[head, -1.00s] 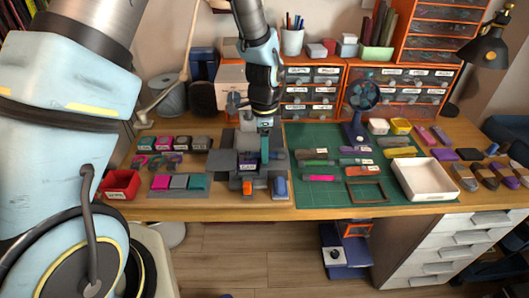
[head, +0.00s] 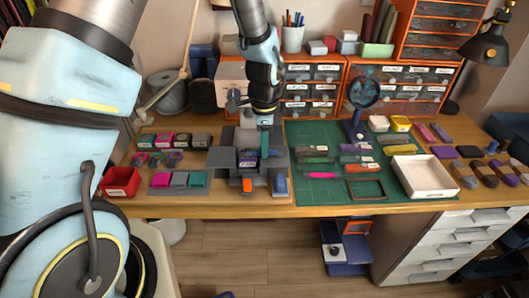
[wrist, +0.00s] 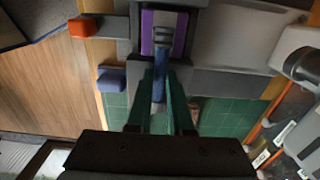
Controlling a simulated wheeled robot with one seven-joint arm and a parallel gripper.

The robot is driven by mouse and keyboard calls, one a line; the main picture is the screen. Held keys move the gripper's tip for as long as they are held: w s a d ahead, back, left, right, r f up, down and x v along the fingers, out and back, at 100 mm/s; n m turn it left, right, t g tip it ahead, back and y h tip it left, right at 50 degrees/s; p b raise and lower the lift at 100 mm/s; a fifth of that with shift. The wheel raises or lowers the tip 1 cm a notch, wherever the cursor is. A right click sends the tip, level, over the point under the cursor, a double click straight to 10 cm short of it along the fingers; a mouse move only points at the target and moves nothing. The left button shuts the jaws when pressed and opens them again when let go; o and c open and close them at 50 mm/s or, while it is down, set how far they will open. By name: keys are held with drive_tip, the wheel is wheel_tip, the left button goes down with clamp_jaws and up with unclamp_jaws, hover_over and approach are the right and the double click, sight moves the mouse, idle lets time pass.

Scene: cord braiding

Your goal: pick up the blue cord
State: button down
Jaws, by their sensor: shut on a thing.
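The blue cord (wrist: 158,90) shows in the wrist view as a narrow blue strip between my green fingers. My gripper (wrist: 160,105) is shut on it. The strip runs from the fingers toward a grey end piece in a purple-edged slot of the grey fixture (wrist: 210,50). I cannot tell whether the cord touches the slot. In the head view my gripper (head: 265,150) points down over the middle of the grey fixture (head: 225,158). The cord is mostly hidden there by the fingers and fixture.
An orange block (head: 248,185) and a blue block (head: 280,186) sit at the fixture's front. A red bin (head: 121,181) stands left. On the right are a green mat (head: 310,195), a white tray (head: 425,176) and a blue fan (head: 361,95). Drawers (head: 311,90) stand behind.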

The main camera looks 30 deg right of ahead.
sight(258, 150)
wheel_tip(258, 150, up, 9)
drive_tip(key=b, duration=0.2)
drive_tip(key=w+a+r+p, duration=0.1)
drive_tip(key=w+a, duration=0.3)
drive_tip(key=a, duration=0.4)
drive_tip(key=shift+a+p, duration=0.3)
drive_tip(key=shift+p, duration=0.1)
idle(0.7)
drive_tip(key=shift+p, duration=0.4)
idle(1.1)
idle(0.3)
drive_tip(key=c, duration=0.7)
unclamp_jaws()
drive_tip(key=shift+c, duration=0.2)
